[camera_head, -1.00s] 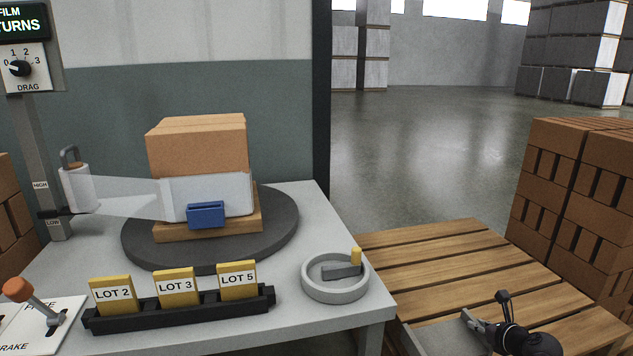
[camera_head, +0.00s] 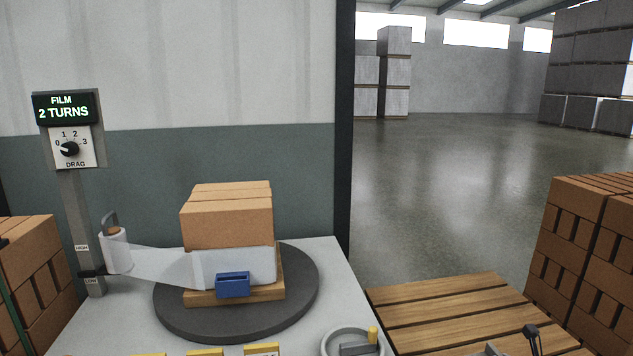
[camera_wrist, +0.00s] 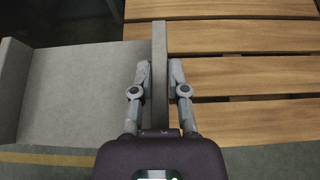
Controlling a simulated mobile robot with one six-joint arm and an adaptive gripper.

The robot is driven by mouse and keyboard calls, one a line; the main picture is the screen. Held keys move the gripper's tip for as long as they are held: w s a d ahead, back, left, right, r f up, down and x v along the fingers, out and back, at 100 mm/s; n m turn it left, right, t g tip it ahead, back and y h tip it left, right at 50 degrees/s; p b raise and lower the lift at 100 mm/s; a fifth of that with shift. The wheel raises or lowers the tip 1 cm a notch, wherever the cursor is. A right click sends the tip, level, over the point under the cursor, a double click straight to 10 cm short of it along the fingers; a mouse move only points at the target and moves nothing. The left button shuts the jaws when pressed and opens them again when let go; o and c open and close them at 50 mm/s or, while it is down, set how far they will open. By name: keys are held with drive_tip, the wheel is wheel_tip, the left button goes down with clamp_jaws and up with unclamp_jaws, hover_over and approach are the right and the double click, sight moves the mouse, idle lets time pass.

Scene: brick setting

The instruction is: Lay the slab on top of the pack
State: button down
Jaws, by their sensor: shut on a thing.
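The pack (camera_head: 228,222) is a block of brown cartons on a small wooden base (camera_head: 272,292), standing on the dark round turntable (camera_head: 180,320). Clear film (camera_head: 160,268) runs from a roll (camera_head: 116,250) around its lower part, and a blue clip (camera_head: 233,286) sits on its front. Nothing lies on its top. The slab (camera_wrist: 85,90) is a grey flat piece with raised lips at both sides, in the wrist view. My gripper (camera_wrist: 160,68) is shut on its right lip, one finger on each side. In the head view only a bit of my gripper shows at the bottom edge.
A slatted wooden platform (camera_head: 440,305) lies right of the turntable's table. Brick-like stacks stand at the right (camera_head: 575,240) and left (camera_head: 35,260). A post with a drag dial (camera_head: 70,149) and a "2 TURNS" display (camera_head: 65,108) rises left of the pack. A crank wheel (camera_head: 340,340) is at the table's front.

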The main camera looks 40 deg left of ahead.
wheel_tip(320, 180, up, 50)
drive_tip(key=p, duration=4.8)
drive_tip(key=shift+p, duration=0.35)
drive_tip(key=shift+f, duration=0.1)
